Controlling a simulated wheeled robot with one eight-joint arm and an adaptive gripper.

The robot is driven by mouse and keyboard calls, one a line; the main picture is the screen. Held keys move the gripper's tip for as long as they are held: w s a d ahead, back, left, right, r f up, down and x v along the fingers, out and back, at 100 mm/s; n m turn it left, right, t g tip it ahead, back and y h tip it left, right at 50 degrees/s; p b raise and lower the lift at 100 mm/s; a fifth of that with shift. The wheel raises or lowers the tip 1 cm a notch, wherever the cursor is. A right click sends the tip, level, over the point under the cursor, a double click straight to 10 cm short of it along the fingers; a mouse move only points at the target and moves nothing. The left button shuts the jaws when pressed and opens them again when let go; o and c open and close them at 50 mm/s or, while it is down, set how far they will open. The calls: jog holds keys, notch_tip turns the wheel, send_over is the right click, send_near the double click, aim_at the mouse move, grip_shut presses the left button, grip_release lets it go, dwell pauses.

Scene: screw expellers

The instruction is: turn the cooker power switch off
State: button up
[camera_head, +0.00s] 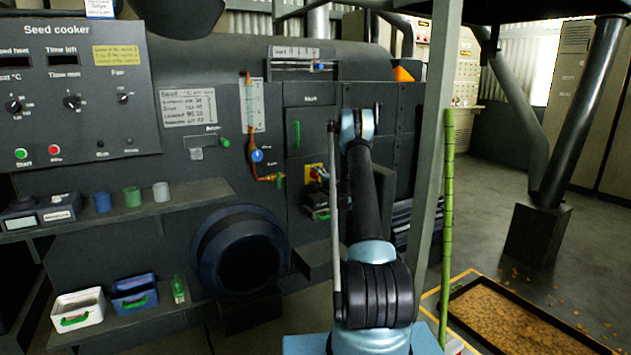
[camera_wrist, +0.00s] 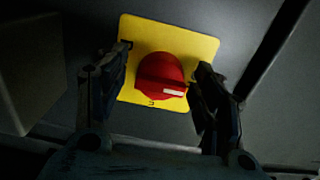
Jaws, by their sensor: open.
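The cooker power switch is a round red knob (camera_wrist: 160,76) on a square yellow plate (camera_wrist: 198,46). A raised grip bar crosses the knob, and its white mark lies toward the right, tilted slightly down. My gripper (camera_wrist: 163,68) is open, with one dark finger on each side of the knob. Whether either finger touches the knob I cannot tell. My arm hides my gripper's fingers there.
A copper pipe with a blue valve (camera_head: 256,156) runs left of the switch. A grey box-like part (camera_wrist: 28,75) stands left of my gripper in the wrist view. A shelf (camera_head: 190,192) with small cups is farther left. A grey post (camera_head: 433,150) stands right of my arm.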

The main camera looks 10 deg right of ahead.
jog(key=shift+s+d, duration=0.1)
jog(key=shift+s, duration=0.05)
jog(key=v, duration=1.1)
jog(key=shift+s, duration=0.35)
jog(key=shift+f, duration=0.1)
